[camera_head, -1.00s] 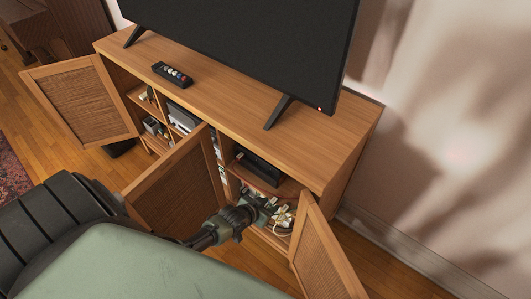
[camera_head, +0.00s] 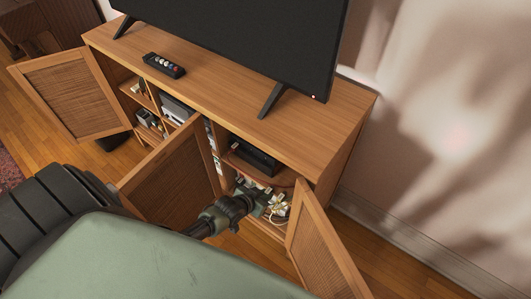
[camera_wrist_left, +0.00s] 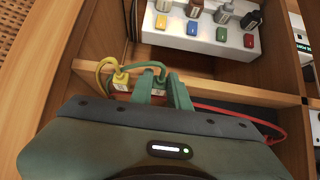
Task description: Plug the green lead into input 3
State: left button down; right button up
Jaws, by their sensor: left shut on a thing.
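My left gripper (camera_head: 262,200) reaches into the open right compartment of the cabinet. In the left wrist view its two green fingers (camera_wrist_left: 160,90) are close together, shut on what looks like the green lead (camera_wrist_left: 150,65). The lead's plug is mostly hidden between the fingers. The green cable arches left, beside a yellow plug (camera_wrist_left: 121,80) with a yellow cable. A white box (camera_wrist_left: 205,40) on the other side of a wooden divider has red, blue, green and yellow marks, each with a plug or connector above it. Input 3 cannot be made out. My right gripper is not in view.
The cabinet's right door (camera_head: 322,245) and middle door (camera_head: 172,172) stand open on either side of my arm. A black box (camera_head: 254,158) sits on the shelf above. A red cable (camera_wrist_left: 240,114) runs right of the fingers. The TV (camera_head: 245,35) stands on top.

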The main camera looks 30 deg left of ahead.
pick_arm(q)
jog(key=shift+s+a+r+p, duration=0.1)
jog(key=shift+s+r+p, duration=0.1)
jog(key=shift+s+p, duration=0.4)
jog(key=shift+s+r+p, duration=0.15)
jog(key=shift+s+p, duration=0.15)
jog(key=shift+s, duration=0.55)
jog(key=shift+s+a+r+p, duration=0.1)
jog(key=shift+s+r+p, duration=0.1)
jog(key=shift+s+p, duration=0.4)
jog(key=shift+s, duration=0.15)
